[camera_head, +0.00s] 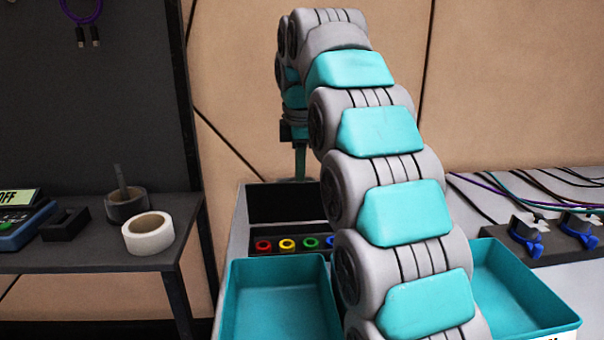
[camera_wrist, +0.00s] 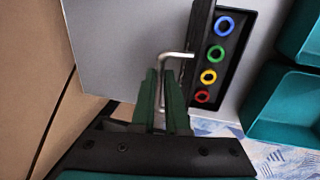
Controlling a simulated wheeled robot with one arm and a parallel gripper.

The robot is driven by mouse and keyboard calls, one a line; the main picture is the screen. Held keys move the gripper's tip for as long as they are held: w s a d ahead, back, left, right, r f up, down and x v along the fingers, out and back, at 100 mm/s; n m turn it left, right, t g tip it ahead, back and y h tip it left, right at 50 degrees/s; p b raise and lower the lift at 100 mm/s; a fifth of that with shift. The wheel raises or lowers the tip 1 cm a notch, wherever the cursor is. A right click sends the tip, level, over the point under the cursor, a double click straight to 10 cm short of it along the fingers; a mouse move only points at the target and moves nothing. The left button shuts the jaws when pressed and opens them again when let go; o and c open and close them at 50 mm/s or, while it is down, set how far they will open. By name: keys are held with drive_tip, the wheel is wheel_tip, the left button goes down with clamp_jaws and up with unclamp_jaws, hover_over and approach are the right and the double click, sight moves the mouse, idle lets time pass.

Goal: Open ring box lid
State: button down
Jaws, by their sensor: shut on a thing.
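The ring box (camera_head: 262,229) is black and holds a row of coloured rings, with red (camera_head: 263,246), yellow (camera_head: 287,244) and green (camera_head: 310,242) visible. In the wrist view the box (camera_wrist: 228,67) also shows a blue ring (camera_wrist: 223,26). Its black lid (camera_head: 272,204) stands raised, roughly upright, behind the rings; the wrist view shows the lid (camera_wrist: 202,25) nearly edge-on. A bent metal handle (camera_wrist: 176,55) sticks out from the lid. My gripper (camera_wrist: 161,76) has green fingers shut on this handle. In the head view my gripper (camera_head: 300,160) is at the lid's top; my arm hides the box's right end.
Teal bins stand in front of the box, left (camera_head: 280,290) and right (camera_head: 520,285). A dark block with blue clamps (camera_head: 527,235) and loose cables lie to the right. A side table (camera_head: 90,255) on the left holds tape rolls (camera_head: 148,233).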

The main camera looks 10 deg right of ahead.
drive_tip(key=shift+w+r, duration=0.15)
drive_tip(key=shift+w, duration=0.1)
idle(0.3)
drive_tip(key=c, duration=0.9)
unclamp_jaws()
drive_tip(key=shift+s, duration=0.1)
